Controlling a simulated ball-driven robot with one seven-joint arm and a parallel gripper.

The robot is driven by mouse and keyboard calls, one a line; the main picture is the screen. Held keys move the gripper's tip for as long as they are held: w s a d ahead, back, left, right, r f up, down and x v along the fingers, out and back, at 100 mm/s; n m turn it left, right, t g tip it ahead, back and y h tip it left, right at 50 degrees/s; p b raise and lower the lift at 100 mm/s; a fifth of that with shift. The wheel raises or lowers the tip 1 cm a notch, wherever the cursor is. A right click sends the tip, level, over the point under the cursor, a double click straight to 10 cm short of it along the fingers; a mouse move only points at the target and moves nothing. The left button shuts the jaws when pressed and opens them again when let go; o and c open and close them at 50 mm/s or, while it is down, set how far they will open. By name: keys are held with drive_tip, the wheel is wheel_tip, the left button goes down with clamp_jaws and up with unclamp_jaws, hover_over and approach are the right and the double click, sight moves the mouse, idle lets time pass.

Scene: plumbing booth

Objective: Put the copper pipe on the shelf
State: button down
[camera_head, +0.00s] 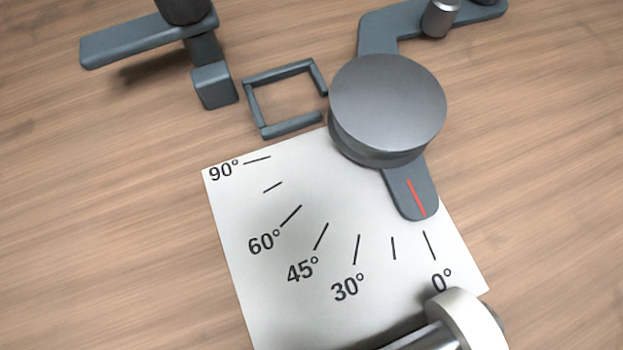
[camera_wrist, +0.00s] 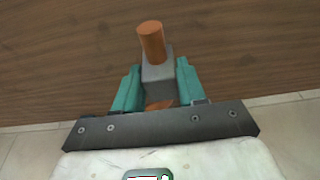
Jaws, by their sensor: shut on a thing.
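The copper pipe (camera_wrist: 151,42) shows in the wrist view, its orange-brown round end pointing up the picture. A grey block (camera_wrist: 157,73) covers its middle, and a bit more copper shows below the block. My gripper (camera_wrist: 157,80) has its two teal fingers closed on either side of the grey block, with the pipe held in it. I cannot tell whether the block is part of the pipe or a separate piece. The head view shows neither the pipe nor my gripper. No shelf can be made out in either view.
The head view shows a wooden surface (camera_head: 100,250) with a grey bending tool: a round disc (camera_head: 388,105), a pointer with a red line near 0° and a white angle sheet (camera_head: 300,300). A square frame (camera_head: 262,100) and a lever arm (camera_head: 140,42) lie left. The wrist view shows brown wood (camera_wrist: 60,60) and pale floor tiles (camera_wrist: 290,125).

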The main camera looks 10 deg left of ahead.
drive_tip(key=shift+w+f+b, duration=0.3)
drive_tip(key=shift+w+f, duration=0.1)
drive_tip(key=shift+f, duration=0.1)
drive_tip(key=shift+d+b+x, duration=0.1)
drive_tip(key=shift+b+x, duration=0.35)
drive_tip(key=shift+x, duration=0.3)
drive_tip(key=shift+d+b+x, duration=0.15)
drive_tip(key=shift+b+x, duration=0.25)
drive_tip(key=shift+x, duration=0.35)
drive_tip(key=shift+s+f, duration=0.2)
drive_tip(key=shift+f, duration=0.15)
drive_tip(key=c, duration=0.6)
unclamp_jaws()
drive_tip(key=shift+c, duration=0.2)
drive_tip(key=shift+r, duration=0.1)
drive_tip(key=p+v, duration=0.6)
drive_tip(key=v, duration=0.6)
drive_tip(key=shift+r+p, duration=0.1)
drive_tip(key=shift+p, duration=0.2)
